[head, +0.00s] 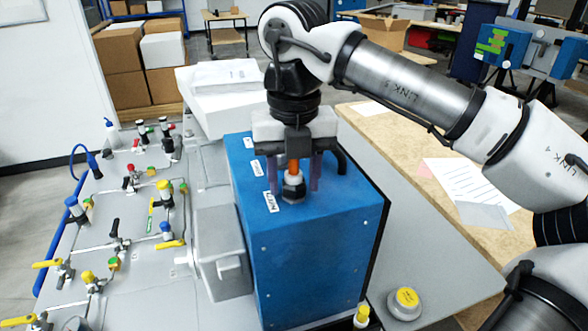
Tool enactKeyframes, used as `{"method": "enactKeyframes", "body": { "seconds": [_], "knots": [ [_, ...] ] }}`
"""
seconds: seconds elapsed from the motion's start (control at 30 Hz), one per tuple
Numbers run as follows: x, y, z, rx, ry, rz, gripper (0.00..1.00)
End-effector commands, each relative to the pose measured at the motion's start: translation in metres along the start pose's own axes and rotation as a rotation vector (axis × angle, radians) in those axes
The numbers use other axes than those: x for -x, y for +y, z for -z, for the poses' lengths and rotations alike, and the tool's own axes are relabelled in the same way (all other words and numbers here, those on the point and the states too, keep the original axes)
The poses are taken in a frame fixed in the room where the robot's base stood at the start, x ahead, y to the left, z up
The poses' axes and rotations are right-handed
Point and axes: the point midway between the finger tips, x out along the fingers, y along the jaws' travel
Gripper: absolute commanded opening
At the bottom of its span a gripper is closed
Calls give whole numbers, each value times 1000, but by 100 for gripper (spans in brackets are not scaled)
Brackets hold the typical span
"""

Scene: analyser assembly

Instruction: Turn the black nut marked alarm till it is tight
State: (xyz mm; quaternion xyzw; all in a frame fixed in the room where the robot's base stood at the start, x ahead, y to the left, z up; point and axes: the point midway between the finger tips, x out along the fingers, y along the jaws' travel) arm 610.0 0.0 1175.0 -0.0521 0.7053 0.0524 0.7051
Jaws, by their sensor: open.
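The blue analyser box (318,262) stands in the middle of the head view, with several small white labels on its top. A black nut (293,190) sits on its top near the front, beside the front label (271,202). A white collar and an orange stem rise above the nut. The lettering is too small to read surely as alarm. My gripper (294,186) points down over this fitting, its two purplish fingers apart on the left and right of it. I cannot tell whether either finger touches. The gripper body hides the rear part of the box top.
A black bent piece (341,161) stands close to the right finger. A grey panel (120,268) with valves and yellow handles lies to the left. A round yellow-topped knob (406,299) sits at the front right. A wooden table (400,150) with papers is behind my arm.

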Motion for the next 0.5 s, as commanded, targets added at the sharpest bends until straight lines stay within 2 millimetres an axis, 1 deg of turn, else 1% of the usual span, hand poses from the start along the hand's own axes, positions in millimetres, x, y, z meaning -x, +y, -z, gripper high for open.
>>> {"method": "enactKeyframes", "body": {
  "seconds": [0.1, 0.5],
  "knots": [
    [1, 0, 0, 179, 0, -2, 46],
    [0, 0, 0, 779, -1, -2, 46]
  ]
}}
